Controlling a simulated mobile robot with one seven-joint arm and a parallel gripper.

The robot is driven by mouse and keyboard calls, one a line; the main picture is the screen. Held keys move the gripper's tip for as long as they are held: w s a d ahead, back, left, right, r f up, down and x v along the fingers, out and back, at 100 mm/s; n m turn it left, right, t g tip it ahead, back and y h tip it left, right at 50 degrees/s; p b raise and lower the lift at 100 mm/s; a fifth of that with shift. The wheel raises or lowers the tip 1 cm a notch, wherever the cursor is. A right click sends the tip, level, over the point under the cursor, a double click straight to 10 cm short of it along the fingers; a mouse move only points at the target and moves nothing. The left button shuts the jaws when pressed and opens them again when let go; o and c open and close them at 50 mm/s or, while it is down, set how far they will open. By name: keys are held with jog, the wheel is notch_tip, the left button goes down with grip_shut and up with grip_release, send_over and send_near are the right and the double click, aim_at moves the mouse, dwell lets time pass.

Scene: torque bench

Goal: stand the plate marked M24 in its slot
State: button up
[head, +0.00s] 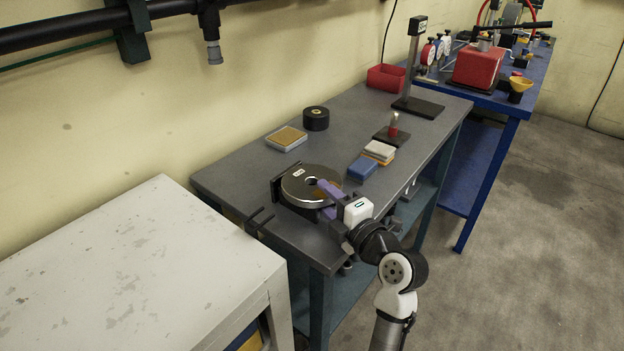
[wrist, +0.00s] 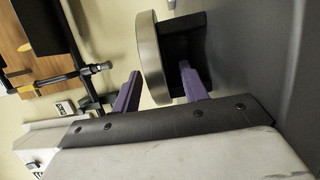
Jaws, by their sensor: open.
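A round, dark metal plate (head: 299,185) with a centre hole lies flat, raised on a black support (head: 277,192) near the front left of the grey bench. It bears a small white label, too small to read here. In the wrist view the plate (wrist: 150,58) shows edge-on with a black block (wrist: 183,45) beside it. My gripper (wrist: 160,80) is open, with one purple finger on each side of the plate's rim. In the head view my gripper (head: 327,190) is at the plate's right side, partly covering it. I cannot make out a slot marked M24.
Two dark prongs (head: 260,220) stick out at the bench's left edge. A black roll (head: 316,118), a tan pad (head: 286,137), a blue box (head: 362,167) and a post stand (head: 413,70) are on the grey bench (head: 350,110). A pale cabinet (head: 140,260) stands at left.

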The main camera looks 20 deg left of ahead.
aim_at(316, 187)
jog(key=p+x, duration=0.2)
jog(key=x, duration=0.1)
jog(key=shift+w+a+r, duration=0.2)
jog(key=shift+a+r, duration=0.05)
jog(key=shift+w+a+f, duration=0.15)
jog(key=shift+w+a, duration=0.05)
jog(key=shift+a, duration=0.05)
jog(key=shift+c, duration=0.2)
grip_shut()
dwell(0.8)
jog(key=shift+r, duration=0.25)
